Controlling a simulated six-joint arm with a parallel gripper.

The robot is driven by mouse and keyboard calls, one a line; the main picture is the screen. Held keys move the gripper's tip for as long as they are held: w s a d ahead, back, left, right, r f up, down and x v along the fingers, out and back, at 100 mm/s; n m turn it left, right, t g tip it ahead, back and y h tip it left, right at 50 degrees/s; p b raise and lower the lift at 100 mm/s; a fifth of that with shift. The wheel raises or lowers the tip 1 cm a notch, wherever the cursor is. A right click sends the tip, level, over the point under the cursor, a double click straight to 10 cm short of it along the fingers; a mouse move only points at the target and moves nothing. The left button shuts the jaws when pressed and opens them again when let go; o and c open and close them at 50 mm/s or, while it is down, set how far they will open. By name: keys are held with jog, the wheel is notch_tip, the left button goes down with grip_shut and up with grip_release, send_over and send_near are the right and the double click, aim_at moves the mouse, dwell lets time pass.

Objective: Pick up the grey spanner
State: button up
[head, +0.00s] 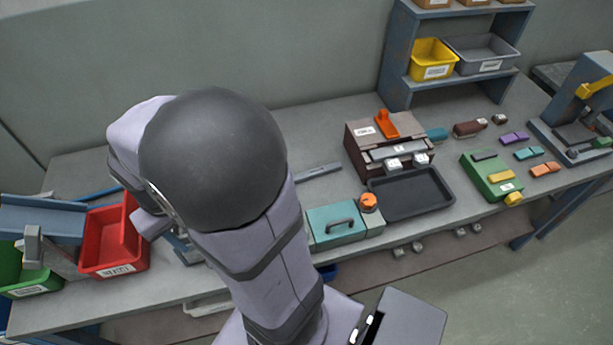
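A thin, flat grey bar (319,172) lies on the grey workbench, just right of my arm and left of the dark brown box. It may be the grey spanner, but its left end is hidden behind my arm and its shape is too small to be sure. My arm fills the centre left of the head view and covers part of the bench. My gripper does not show.
A red bin (113,240) and a green bin (27,278) stand at the left. A teal box (335,226), a black tray (412,194), a dark brown box (368,150) and a green block (488,175) stand to the right. A shelf (398,65) is behind.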

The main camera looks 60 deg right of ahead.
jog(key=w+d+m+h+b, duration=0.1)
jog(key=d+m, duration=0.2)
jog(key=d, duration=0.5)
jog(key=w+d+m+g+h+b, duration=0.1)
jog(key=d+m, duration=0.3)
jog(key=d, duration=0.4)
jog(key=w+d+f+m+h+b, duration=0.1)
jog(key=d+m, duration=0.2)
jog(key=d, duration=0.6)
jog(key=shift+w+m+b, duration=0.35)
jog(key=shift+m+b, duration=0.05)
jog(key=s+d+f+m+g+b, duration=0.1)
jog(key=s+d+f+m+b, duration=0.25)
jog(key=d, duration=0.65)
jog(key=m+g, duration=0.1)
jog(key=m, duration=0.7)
send_near(318, 170)
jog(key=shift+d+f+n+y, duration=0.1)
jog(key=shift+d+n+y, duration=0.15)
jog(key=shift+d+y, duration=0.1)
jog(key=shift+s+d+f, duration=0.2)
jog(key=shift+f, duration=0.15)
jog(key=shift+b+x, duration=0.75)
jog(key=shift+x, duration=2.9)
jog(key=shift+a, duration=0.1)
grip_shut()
